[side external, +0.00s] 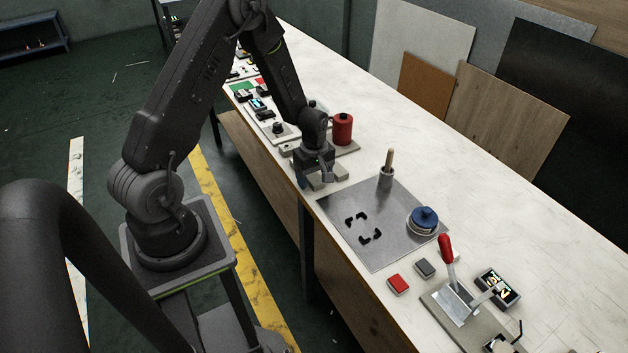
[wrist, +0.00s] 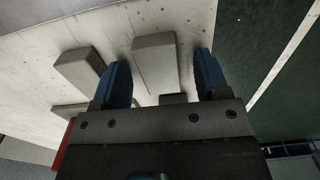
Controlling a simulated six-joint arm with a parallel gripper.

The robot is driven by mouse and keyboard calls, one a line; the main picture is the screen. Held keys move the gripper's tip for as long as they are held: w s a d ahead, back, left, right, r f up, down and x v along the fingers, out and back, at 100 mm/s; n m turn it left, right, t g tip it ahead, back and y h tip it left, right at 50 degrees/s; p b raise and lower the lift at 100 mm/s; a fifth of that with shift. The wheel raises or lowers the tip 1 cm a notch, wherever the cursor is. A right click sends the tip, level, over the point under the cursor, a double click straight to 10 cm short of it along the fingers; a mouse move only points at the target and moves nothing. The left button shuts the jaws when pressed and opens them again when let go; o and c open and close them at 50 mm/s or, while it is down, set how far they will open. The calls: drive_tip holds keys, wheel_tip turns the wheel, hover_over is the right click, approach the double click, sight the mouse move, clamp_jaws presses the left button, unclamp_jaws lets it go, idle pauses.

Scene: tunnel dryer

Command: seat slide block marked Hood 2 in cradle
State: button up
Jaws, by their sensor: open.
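My gripper (side external: 318,178) is low over the near edge of the long bench. Its two blue fingers are apart in the wrist view (wrist: 162,75). A plain grey block (wrist: 155,62) lies between the fingers in that view, with no sign of being gripped. A second grey block (wrist: 80,68) lies left of the left finger, and more grey shapes show partly behind the gripper body. I cannot read any Hood 2 mark on them. Four black corner brackets (side external: 362,229), which may be the cradle, stand empty on a metal plate (side external: 385,255).
A cup with a wooden handle (side external: 387,170) and a blue-topped round part (side external: 424,220) stand on the plate. A red cylinder (side external: 343,129) stands behind my gripper. Red (side external: 398,284) and grey (side external: 425,268) buttons and a red-handled lever (side external: 446,250) are farther right.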

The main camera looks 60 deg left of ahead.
drive_tip(key=shift+r, duration=0.1)
clamp_jaws()
idle(0.4)
